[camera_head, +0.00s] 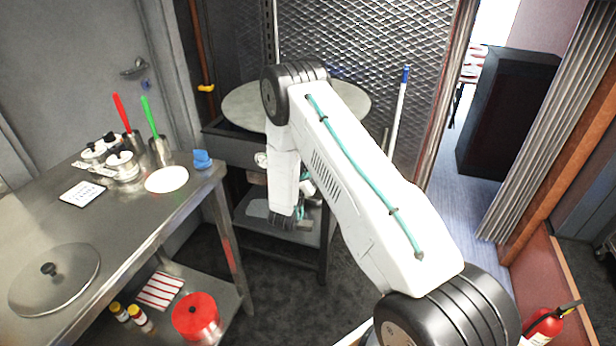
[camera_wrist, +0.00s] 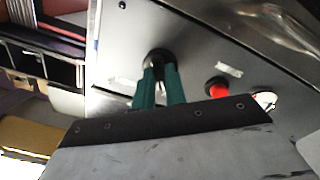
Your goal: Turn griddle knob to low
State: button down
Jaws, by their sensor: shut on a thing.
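The griddle has a round pale plate (camera_head: 345,103) on a dark metal stand in the head view, partly hidden by my arm. Its grey front panel (camera_wrist: 195,62) fills the upper part of the wrist view, tilted. The black griddle knob (camera_wrist: 158,57) sits on this panel. My gripper (camera_wrist: 160,70) has its two teal fingers on either side of the knob, shut on it. The knob's pointer and any setting marks are hidden or too small to read. In the head view my arm hides most of the knob area.
A red button (camera_wrist: 217,87) and a round white dial (camera_wrist: 264,99) are on the panel, right of the knob. A steel table (camera_head: 120,232) with utensils stands left of the griddle. A broom handle (camera_head: 397,112) leans at its right. Floor is clear in front.

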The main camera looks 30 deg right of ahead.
jog(key=shift+a, duration=0.2)
jog(key=c, duration=1.4)
grip_release()
jog(key=shift+w+a, duration=0.1)
jog(key=shift+c, duration=0.2)
jog(key=shift+d, duration=0.2)
jog(key=v, duration=0.8)
